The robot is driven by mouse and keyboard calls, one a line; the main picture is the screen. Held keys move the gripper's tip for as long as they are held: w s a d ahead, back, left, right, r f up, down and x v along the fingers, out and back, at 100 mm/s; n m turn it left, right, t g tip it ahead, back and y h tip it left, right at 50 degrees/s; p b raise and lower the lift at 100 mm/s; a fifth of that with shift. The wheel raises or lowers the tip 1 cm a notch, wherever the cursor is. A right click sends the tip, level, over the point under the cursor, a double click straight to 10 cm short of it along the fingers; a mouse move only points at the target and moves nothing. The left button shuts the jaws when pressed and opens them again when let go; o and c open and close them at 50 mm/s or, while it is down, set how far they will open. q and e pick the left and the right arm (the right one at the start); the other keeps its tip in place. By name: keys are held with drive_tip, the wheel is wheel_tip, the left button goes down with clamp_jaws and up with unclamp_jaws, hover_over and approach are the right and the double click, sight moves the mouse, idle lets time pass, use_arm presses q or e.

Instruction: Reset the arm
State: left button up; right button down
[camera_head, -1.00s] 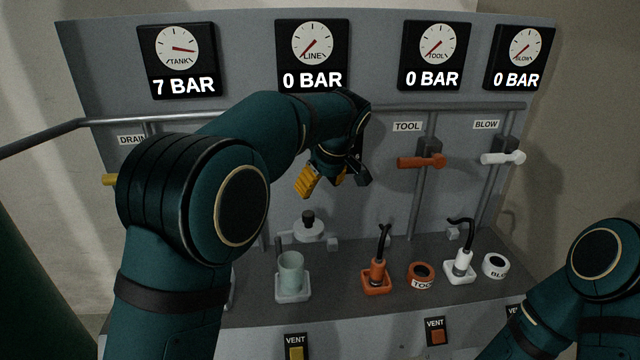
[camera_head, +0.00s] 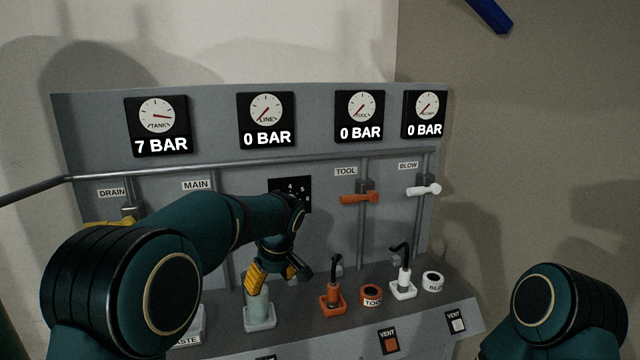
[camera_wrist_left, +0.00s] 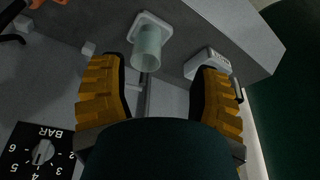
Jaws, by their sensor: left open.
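My left arm reaches in from the left in front of the grey panel (camera_head: 90,120). My left gripper (camera_head: 271,280) has yellow fingers and hangs empty just above the pale green cup (camera_head: 260,315) in the picture. In the left wrist view the two yellow fingers (camera_wrist_left: 166,72) stand wide apart with nothing held. The cup (camera_wrist_left: 148,45) shows beyond them, apart from them, on its square base. The black BAR dial (camera_head: 290,193) is partly hidden by my left arm. My right arm shows at the lower right, but its gripper is out of view.
The tank gauge (camera_head: 157,125) reads 7 BAR; the line, tool and blow gauges read 0 BAR. An orange tool valve (camera_head: 359,198) and white blow valve (camera_head: 424,190) sit right of my gripper. An orange plug (camera_head: 333,298) and white plug (camera_head: 403,285) stand on the ledge.

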use_arm(q)
drive_tip(key=s+f+m+g+h, duration=0.15)
drive_tip(key=s+f, duration=0.35)
drive_tip(key=f, duration=0.7)
drive_tip(key=s+f+m+h, duration=0.3)
drive_tip(key=s+f, duration=0.2)
drive_tip(key=f, duration=0.7)
drive_tip(key=s+f+m+h, duration=0.1)
drive_tip(key=s+f, duration=0.3)
drive_tip(key=s, duration=0.5)
drive_tip(key=s+f+m+h, duration=0.1)
drive_tip(key=s+f, duration=0.3)
drive_tip(key=s, duration=0.6)
drive_tip(key=shift+s+d+f, duration=0.2)
drive_tip(key=shift+s+d, duration=0.05)
drive_tip(key=shift+d, duration=0.2)
use_arm(e)
drive_tip(key=shift+w+f, duration=0.15)
drive_tip(key=shift+w, duration=0.25)
